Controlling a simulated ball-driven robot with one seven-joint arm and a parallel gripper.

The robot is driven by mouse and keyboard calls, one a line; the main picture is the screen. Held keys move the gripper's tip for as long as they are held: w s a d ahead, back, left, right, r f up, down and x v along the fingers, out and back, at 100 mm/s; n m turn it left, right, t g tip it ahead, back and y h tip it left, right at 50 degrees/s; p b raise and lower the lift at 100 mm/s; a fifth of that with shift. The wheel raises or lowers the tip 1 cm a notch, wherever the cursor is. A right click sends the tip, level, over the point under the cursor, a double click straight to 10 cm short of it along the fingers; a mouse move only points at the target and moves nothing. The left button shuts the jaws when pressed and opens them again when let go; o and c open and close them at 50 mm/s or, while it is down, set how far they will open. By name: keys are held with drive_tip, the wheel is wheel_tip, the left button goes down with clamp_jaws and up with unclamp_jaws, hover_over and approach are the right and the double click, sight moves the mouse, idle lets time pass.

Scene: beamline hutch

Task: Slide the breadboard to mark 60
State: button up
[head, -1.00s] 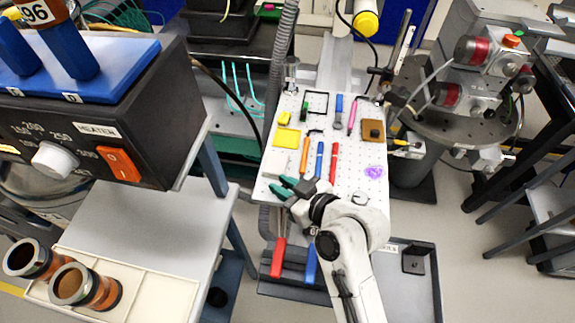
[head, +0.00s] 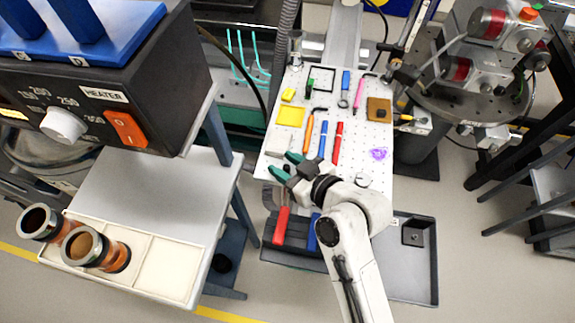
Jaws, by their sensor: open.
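The breadboard (head: 345,150) is a white perforated plate in the middle of the head view, sitting on a rail (head: 343,40) that runs away behind it. Pens, a yellow pad and other small items lie on it. My gripper (head: 280,166) is at the board's near left edge, its two green-tipped fingers apart and pointing left. Nothing shows between the fingers. I cannot tell whether they touch the board. The mark 60 is not readable in this view.
A heater box (head: 100,90) on a grey bench stands at left, with a white tray (head: 165,265) holding two amber jars. Apparatus on a round table (head: 455,100) stands at right. A dark tray (head: 415,260) lies low at near right.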

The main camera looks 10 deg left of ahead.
wheel_tip(320, 180, up, 3)
drive_tip(key=shift+f, duration=0.1)
drive_tip(key=s+d+r+p, duration=0.2)
drive_tip(key=s+d+r, duration=0.2)
drive_tip(key=s+r, duration=0.6)
drive_tip(key=s, duration=0.3)
drive_tip(key=shift+s+d, duration=0.15)
drive_tip(key=shift+d, duration=0.1)
